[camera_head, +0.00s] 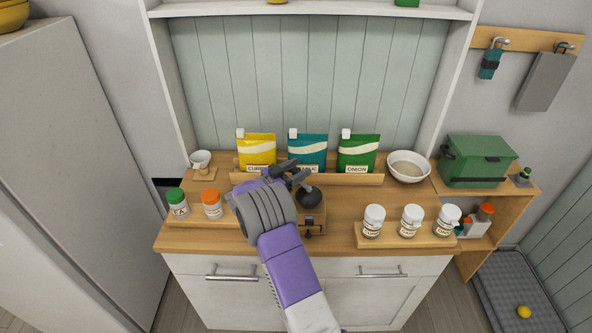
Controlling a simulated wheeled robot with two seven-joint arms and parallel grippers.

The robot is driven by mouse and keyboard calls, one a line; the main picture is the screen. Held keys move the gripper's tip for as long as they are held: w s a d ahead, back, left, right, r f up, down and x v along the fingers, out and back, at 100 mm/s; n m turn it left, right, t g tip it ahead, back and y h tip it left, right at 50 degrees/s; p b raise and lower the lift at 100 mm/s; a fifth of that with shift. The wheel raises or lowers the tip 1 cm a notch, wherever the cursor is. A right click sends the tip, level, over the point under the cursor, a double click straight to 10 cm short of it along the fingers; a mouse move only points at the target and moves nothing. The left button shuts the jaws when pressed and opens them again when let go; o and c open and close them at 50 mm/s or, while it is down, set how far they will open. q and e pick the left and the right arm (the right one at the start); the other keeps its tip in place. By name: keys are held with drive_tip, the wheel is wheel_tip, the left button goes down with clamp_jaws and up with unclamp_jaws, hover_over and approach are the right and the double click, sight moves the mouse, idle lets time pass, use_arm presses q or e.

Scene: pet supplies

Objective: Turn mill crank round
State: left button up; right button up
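The mill (311,218) stands on the wooden counter, a wooden box with a dark rounded top. My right gripper (302,170) is over the back left of the mill's top, and its purple and grey arm covers part of the mill's left side. Its two dark fingers show with a small gap between their tips. The crank is not clearly visible; it may be hidden by the fingers, and I cannot tell whether they hold it. My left gripper is not in view.
Yellow, teal and green pouches (357,150) stand behind a low wooden rail. White jars (411,219) stand on a board to the right, green- and orange-capped jars (212,206) to the left. A white bowl (408,167) sits at the back right, a green box (478,160) beyond it.

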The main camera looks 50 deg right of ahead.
drive_tip(key=shift+a, duration=0.1)
drive_tip(key=w+a, duration=0.1)
drive_tip(key=a, duration=0.6)
drive_tip(key=shift+w+a, duration=0.15)
idle(0.5)
